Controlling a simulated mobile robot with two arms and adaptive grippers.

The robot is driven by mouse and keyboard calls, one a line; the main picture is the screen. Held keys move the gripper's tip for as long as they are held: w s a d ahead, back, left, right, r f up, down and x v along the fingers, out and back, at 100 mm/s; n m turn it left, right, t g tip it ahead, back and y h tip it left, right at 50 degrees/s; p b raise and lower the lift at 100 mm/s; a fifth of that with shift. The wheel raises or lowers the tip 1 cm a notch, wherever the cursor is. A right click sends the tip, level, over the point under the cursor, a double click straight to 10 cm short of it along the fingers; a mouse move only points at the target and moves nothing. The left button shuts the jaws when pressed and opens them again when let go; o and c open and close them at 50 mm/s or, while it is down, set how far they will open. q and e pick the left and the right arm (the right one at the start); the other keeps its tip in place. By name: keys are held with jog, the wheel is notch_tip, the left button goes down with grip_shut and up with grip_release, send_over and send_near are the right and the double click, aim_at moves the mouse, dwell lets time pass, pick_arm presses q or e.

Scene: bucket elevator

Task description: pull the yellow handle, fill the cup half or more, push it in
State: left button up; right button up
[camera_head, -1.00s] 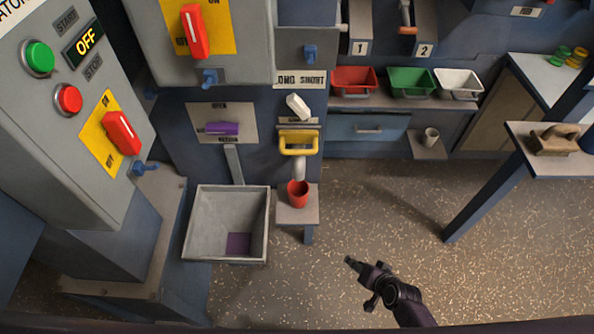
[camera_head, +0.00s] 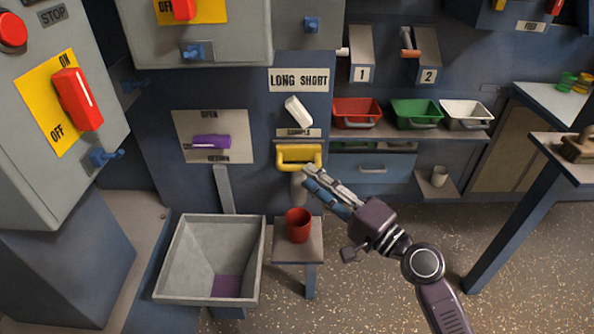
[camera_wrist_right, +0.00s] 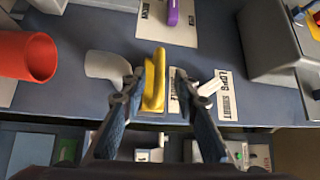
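The yellow handle (camera_head: 298,154) sticks out of the blue panel below the "SAMPLE" label. My right gripper (camera_head: 311,174) is at the handle's lower right in the head view. In the right wrist view the fingers (camera_wrist_right: 158,72) are spread, with the yellow handle (camera_wrist_right: 154,88) between them, nearer the left finger; I cannot tell whether it touches. The red cup (camera_head: 298,226) stands upright on a small stand (camera_head: 284,249) under the pale spout (camera_head: 298,188). The cup also shows in the wrist view (camera_wrist_right: 40,57). Its contents cannot be made out. My left gripper is not in view.
A grey open bin (camera_head: 176,254) stands left of the cup stand. A white lever (camera_head: 298,110) sits above the yellow handle, a purple handle (camera_head: 211,142) to its left. Red (camera_head: 357,113), green (camera_head: 416,113) and white (camera_head: 464,114) trays stand on a shelf to the right.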

aim_at(297, 168)
jog(key=x, duration=0.5)
jog(key=shift+w+a, duration=0.15)
jog(key=shift+w, duration=0.1)
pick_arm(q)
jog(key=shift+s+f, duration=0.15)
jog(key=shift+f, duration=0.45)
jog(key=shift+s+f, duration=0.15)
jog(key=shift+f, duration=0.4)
pick_arm(e)
grip_shut()
